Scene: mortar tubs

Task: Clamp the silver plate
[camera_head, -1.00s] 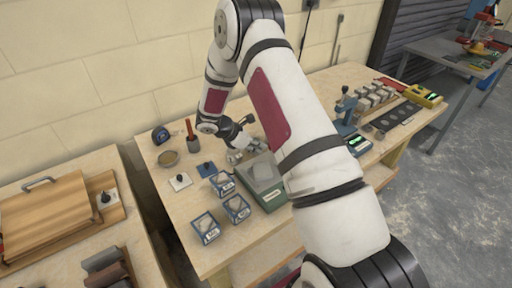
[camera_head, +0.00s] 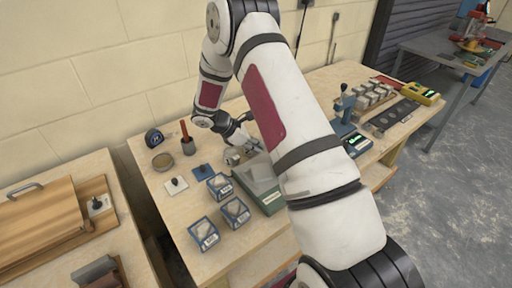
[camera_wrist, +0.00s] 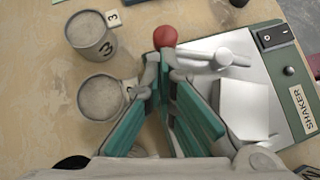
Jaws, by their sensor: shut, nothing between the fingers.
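The green-cased shaker (camera_wrist: 292,75) has a flat silver top (camera_wrist: 205,50) and shows in the wrist view at right. A paler square silver plate (camera_wrist: 248,110) lies on that top. A silver clamp-like arm (camera_wrist: 215,62) reaches across the top, above the plate in the picture. A red ball knob (camera_wrist: 165,37) sits at the top's left edge. My gripper (camera_wrist: 163,64), with teal pads, is shut and empty, its tips just below the knob in the picture. I cannot tell whether they touch it. In the head view, my arm partly hides the shaker (camera_head: 262,190).
Two grey-filled tubs (camera_wrist: 90,35) (camera_wrist: 108,97) stand left of my gripper. A blue press (camera_head: 345,108) and metal moulds (camera_head: 368,95) stand farther right.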

